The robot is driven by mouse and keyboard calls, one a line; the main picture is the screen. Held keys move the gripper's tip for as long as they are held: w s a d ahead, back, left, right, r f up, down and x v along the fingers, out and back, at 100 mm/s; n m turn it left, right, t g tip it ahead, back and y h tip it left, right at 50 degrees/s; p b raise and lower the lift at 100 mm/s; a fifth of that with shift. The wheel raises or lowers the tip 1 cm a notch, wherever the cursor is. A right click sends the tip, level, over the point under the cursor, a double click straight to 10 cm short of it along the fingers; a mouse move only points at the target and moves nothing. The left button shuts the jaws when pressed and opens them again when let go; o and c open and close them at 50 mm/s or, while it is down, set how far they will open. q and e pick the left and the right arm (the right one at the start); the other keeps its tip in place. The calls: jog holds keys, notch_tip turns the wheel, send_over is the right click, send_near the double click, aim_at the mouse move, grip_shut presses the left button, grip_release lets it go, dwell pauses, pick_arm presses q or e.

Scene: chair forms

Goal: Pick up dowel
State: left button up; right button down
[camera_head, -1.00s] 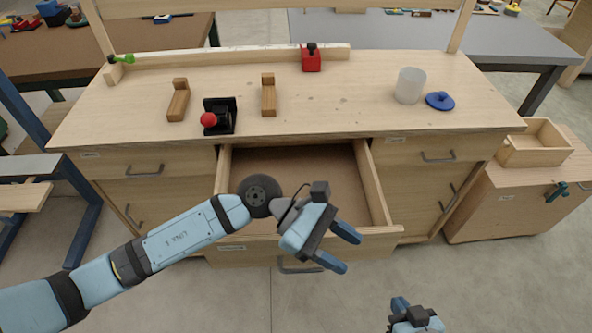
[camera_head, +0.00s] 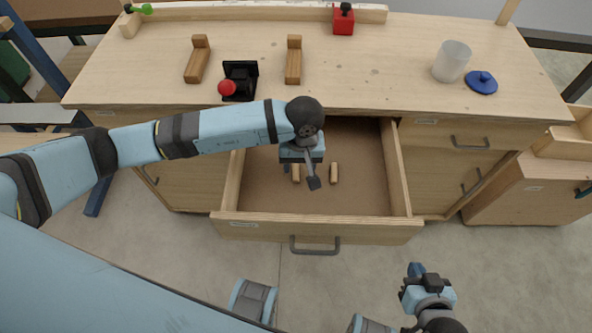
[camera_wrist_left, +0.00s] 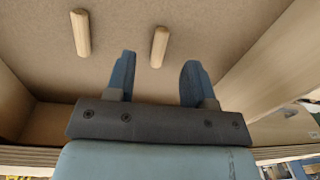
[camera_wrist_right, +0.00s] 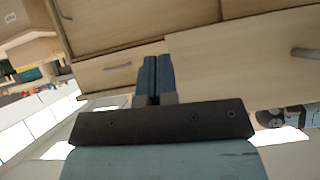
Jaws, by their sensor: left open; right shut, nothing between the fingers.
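Two short wooden dowels lie apart in the open drawer (camera_head: 360,207): a left dowel (camera_head: 296,172) and a right dowel (camera_head: 334,173) in the head view. My left gripper (camera_head: 301,152) is over the drawer, its fingers mostly hidden in the head view. In the left wrist view my left gripper (camera_wrist_left: 155,75) is open and empty. One dowel (camera_wrist_left: 159,47) shows past the gap between its fingertips, and the other dowel (camera_wrist_left: 81,33) lies further left. My right gripper (camera_head: 416,270) is shut and empty, outside the drawer at lower right; its fingers (camera_wrist_right: 152,62) meet in the right wrist view.
The drawer walls stand close around my left gripper. On the bench top (camera_head: 380,85) are wooden blocks (camera_head: 197,60), a black piece with a red ball (camera_head: 227,88), a red block (camera_head: 343,20), a translucent cup (camera_head: 451,61) and a blue lid (camera_head: 481,82). Open floor lies in front.

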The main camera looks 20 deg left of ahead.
aim_at(296, 179)
pick_arm(q)
jog(key=f, duration=0.4)
jog(key=shift+s+a+f, duration=0.15)
jog(key=shift+s+f, duration=0.15)
jog(key=shift+f, duration=0.7)
grip_shut()
